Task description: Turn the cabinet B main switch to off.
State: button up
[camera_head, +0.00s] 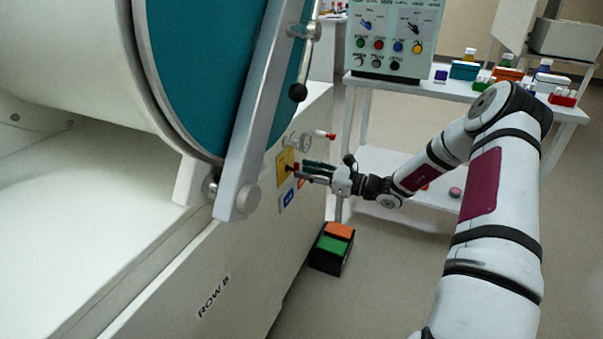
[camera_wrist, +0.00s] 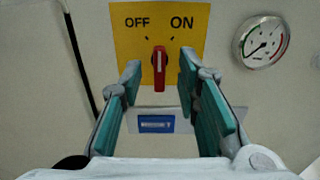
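The switch has a yellow plate (camera_wrist: 125,45) marked OFF on the left and ON on the right, with a red handle (camera_wrist: 159,72) below the labels. The handle looks nearly upright; I cannot tell which mark it points to. The yellow plate (camera_head: 281,160) also shows in the head view, on the cabinet front (camera_head: 170,300) lettered ROW B. My gripper (camera_wrist: 159,72) is open, with one teal-padded finger on each side of the handle in the wrist view and gaps between. In the head view my gripper (camera_head: 299,171) is close to the plate and partly hides it.
A blue label (camera_wrist: 156,124) sits below the plate, and a round gauge (camera_wrist: 264,42) to its right. A red-tipped valve (camera_head: 325,134) juts out near my gripper. A green and orange pedal box (camera_head: 332,246) stands on the floor. A white table (camera_head: 430,92) with a control panel stands behind.

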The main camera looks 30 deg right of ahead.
jog(key=shift+x, duration=1.05)
jog(key=shift+s, duration=0.1)
grip_shut()
jog(key=shift+s+a+f+n, duration=0.1)
jog(key=shift+n, duration=1.35)
jog(key=shift+s+f+n, duration=0.1)
jog(key=shift+n, duration=1.35)
